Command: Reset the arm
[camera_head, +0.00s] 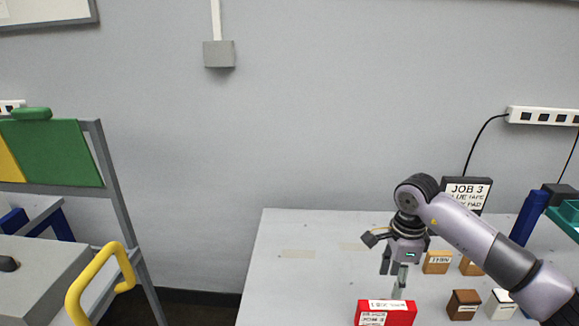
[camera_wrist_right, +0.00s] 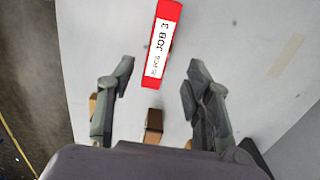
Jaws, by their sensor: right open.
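My right arm reaches in from the right over the grey table (camera_head: 300,285). Its gripper (camera_head: 393,277) points down and is open and empty. In the head view, a red box (camera_head: 386,315) with a white JOB 3 label lies at the table's front, just below the fingertips. In the right wrist view, the red box (camera_wrist_right: 166,25) shows beyond the two spread fingers (camera_wrist_right: 160,78), not between their pads. A brown block (camera_wrist_right: 153,121) shows between the fingers in that view, lower down. My left gripper is in neither view.
Right of the gripper stand a tan block (camera_head: 437,262) marked THIN, a dark brown block (camera_head: 463,304) and a white block (camera_head: 501,304). A JOB 3 sign (camera_head: 466,192) stands behind. A blue object (camera_head: 528,218) stands at right. The table's left part is clear.

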